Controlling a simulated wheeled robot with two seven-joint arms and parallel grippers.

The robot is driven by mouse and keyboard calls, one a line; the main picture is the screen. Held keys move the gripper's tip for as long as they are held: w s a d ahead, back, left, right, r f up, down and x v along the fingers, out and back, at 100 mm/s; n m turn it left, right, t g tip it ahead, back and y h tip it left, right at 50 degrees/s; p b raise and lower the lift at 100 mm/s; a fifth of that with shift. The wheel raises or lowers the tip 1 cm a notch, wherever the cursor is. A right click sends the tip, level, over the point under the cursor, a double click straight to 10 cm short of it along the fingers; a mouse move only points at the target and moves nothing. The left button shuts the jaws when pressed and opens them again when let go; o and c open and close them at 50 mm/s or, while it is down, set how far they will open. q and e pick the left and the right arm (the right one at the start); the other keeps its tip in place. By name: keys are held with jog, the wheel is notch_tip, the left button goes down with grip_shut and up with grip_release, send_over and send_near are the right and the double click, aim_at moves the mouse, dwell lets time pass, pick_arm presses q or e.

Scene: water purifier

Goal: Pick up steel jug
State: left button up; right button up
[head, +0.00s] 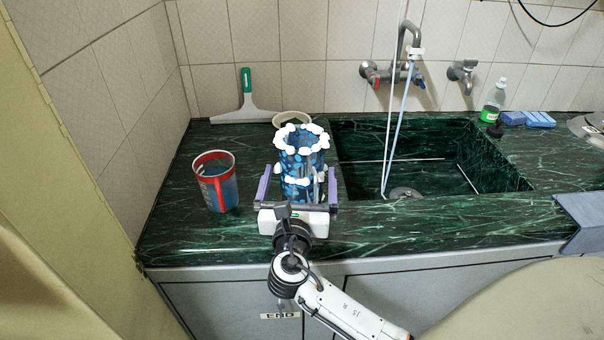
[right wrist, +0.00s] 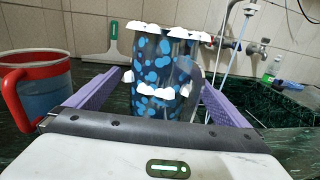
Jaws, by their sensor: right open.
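The jug (head: 303,160), dark with blue spots and white bead-like bands around its rim and middle, stands upright on the green marble counter left of the sink. It also shows in the right wrist view (right wrist: 160,75), with a grey handle on its near right side. My right gripper (head: 298,170) is open, its two purple fingers on either side of the jug. A gap shows beside the jug at each finger. The gripper's palm is close in front of the jug's lower part, and hides its base in the wrist view. My left gripper is not in view.
A clear measuring cup with red rim and handle (head: 216,183) stands left of the jug. A pale bowl (head: 291,119) sits behind it. A squeegee (head: 245,100) leans at the back wall. The sink (head: 420,160) with hanging tubes lies right. A green bottle (head: 493,101) stands farther right.

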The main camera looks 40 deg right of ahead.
jog(key=x, duration=0.4)
jog(key=shift+w+d, duration=0.1)
jog(key=shift+d, duration=0.15)
jog(key=c, duration=1.2)
jog(key=shift+r, duration=0.1)
jog(key=shift+c, duration=1.4)
jog(key=shift+r, duration=0.1)
